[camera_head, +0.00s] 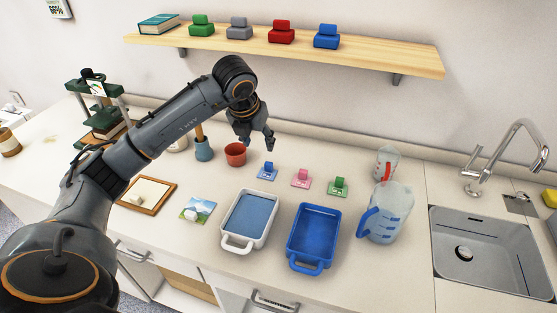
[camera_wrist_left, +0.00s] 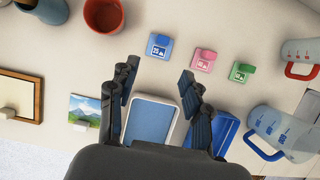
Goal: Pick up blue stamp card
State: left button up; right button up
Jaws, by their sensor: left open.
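The blue stamp card (camera_head: 268,171) stands on the white counter, leftmost in a row with a pink card (camera_head: 301,178) and a green card (camera_head: 338,187). It also shows in the left wrist view (camera_wrist_left: 160,46), beyond the fingers, with white marks on its face. My left gripper (camera_head: 256,142) is open and empty, raised above the counter at the back, up and slightly left of the blue card in the head view. In the left wrist view its two fingers (camera_wrist_left: 158,82) are spread apart, with the blue card between their directions and farther out. My right gripper is out of view.
A white tray with blue liquid (camera_head: 264,246) and a blue tray (camera_head: 301,265) stand in front of the cards. A terracotta cup (camera_head: 235,154) is left of the blue card. A measuring jug (camera_head: 391,213) stands right, near the sink (camera_head: 480,285). A wall shelf (camera_head: 380,63) is behind.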

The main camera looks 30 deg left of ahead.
pick_arm(q)
jog(key=p, duration=0.1)
send_near(268, 166)
jog(key=f, duration=0.2)
jog(key=a+f, duration=0.1)
jog(key=shift+w, duration=0.35)
jog(key=shift+w+a+f, duration=0.1)
jog(key=shift+w+f, duration=0.1)
jog(key=shift+f, duration=0.05)
jog(key=shift+w+f+p, duration=0.2)
jog(key=shift+f+p, duration=0.25)
jog(key=shift+f, duration=0.1)
jog(key=p+x, duration=0.1)
jog(key=x, duration=0.2)
jog(key=shift+w+d+f, duration=0.2)
jog(key=shift+d+f, duration=0.05)
jog(key=shift+d, duration=0.05)
jog(key=shift+w+f, duration=0.1)
jog(key=shift+f, duration=0.15)
jog(key=shift+c, duration=0.6)
jog(key=c, duration=0.8)
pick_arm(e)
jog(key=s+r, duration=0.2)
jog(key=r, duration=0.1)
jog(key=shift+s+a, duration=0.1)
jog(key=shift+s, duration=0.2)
